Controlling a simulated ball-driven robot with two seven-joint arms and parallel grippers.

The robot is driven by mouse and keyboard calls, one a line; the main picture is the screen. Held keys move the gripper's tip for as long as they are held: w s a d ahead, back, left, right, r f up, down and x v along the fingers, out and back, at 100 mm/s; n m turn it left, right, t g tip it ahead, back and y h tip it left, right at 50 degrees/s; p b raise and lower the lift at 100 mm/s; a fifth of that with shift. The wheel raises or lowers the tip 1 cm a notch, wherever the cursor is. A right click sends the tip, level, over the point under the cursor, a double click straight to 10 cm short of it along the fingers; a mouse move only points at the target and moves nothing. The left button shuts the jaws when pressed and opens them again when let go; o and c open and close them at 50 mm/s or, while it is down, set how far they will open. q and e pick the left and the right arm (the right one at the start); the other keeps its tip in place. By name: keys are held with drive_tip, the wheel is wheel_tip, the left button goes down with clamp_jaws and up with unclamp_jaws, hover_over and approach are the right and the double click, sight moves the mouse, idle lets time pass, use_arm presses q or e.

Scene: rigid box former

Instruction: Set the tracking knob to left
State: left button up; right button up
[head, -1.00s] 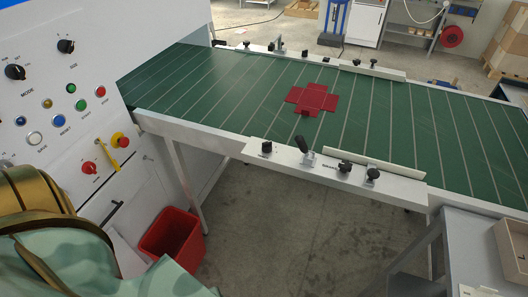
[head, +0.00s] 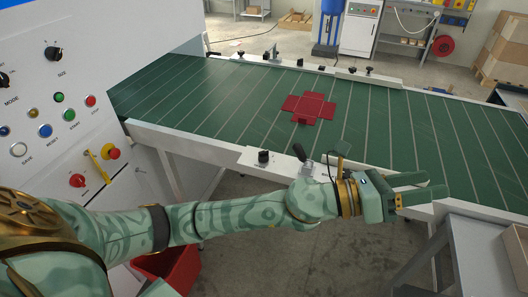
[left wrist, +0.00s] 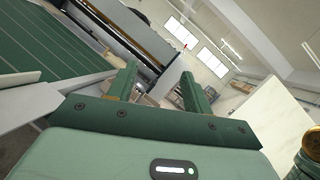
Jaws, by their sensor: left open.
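My left gripper (head: 432,186) is open and empty, over the near side of the green conveyor at the right. Its two fingers are apart and also show in the left wrist view (left wrist: 160,75). The near rail (head: 240,152) carries a black knob (head: 263,157) and a black-handled lever (head: 300,153). My left arm and gripper hide the rail's right part. Labels are too small to read, so I cannot tell which control is the tracking knob. My right gripper is out of view.
A red flat box blank (head: 308,106) lies on the green conveyor belt (head: 215,108). A control panel with knobs and buttons (head: 45,130) stands at the left. A red bin (head: 180,268) sits below my arm. A grey table (head: 480,240) stands at the lower right.

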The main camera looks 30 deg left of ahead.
use_arm(q)
wheel_tip(320, 180, down, 2)
drive_tip(key=d+m+g, duration=0.2)
drive_tip(key=m+g, duration=0.5)
drive_tip(key=m, duration=0.2)
drive_tip(key=m+g+y, duration=0.4)
drive_tip(key=m+y, duration=0.5)
drive_tip(key=y, duration=0.9)
hover_over(264, 155)
drive_tip(key=f+b, duration=0.2)
drive_tip(key=f, duration=0.6)
drive_tip(key=f+b, duration=0.2)
drive_tip(key=f, duration=0.5)
drive_tip(key=shift+w+a+f, duration=0.15)
drive_tip(key=shift+a+f, duration=0.05)
drive_tip(key=shift+f, duration=0.15)
drive_tip(key=shift+c, duration=0.2)
drive_tip(key=c, duration=0.9)
